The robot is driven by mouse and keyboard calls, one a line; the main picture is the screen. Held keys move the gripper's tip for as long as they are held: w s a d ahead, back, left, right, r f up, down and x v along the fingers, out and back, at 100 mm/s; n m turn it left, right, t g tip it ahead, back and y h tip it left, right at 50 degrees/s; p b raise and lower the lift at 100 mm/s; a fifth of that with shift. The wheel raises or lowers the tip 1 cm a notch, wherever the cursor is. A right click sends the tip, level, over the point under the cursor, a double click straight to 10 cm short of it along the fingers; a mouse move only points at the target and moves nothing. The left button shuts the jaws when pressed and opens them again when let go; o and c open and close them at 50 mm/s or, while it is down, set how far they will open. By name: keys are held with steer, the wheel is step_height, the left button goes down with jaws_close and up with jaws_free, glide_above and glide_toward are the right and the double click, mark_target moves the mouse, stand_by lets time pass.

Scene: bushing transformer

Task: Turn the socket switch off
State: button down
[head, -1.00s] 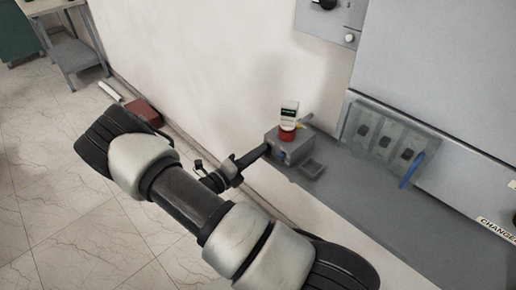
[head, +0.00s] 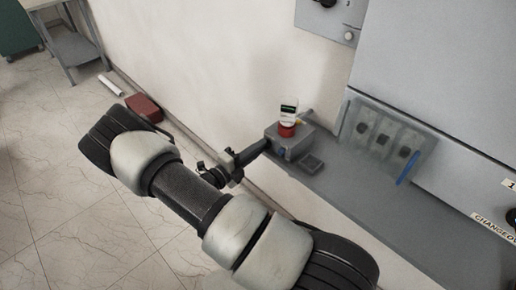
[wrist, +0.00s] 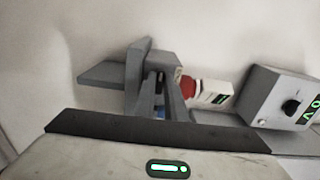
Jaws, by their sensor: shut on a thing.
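A small grey box (head: 290,143) sits at the back left end of the grey ledge, with a blue part on its near face. A red-based piece with a white label (head: 288,115) stands on top of it. My gripper (head: 268,146) reaches the box's left side. In the wrist view, my gripper (wrist: 160,98) has its two grey fingers close together, shut on a small dark part that they mostly hide. A blue bit shows between the fingers. The red and white piece (wrist: 203,90) is just to their right. I cannot make out the switch's position.
A clear cover over several dark switches (head: 385,138) is on the right, with a blue handle. A grey box with a black knob (wrist: 290,106) is at the right in the wrist view. The wall is behind; a red box (head: 143,107) lies on the floor.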

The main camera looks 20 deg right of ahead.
steer(key=shift+f, duration=0.1)
steer(key=c, duration=1.8)
jaws_free()
steer(key=b+v, duration=0.1)
steer(key=v, duration=1.6)
steer(key=shift+a, duration=0.25)
steer(key=shift+s, duration=0.1)
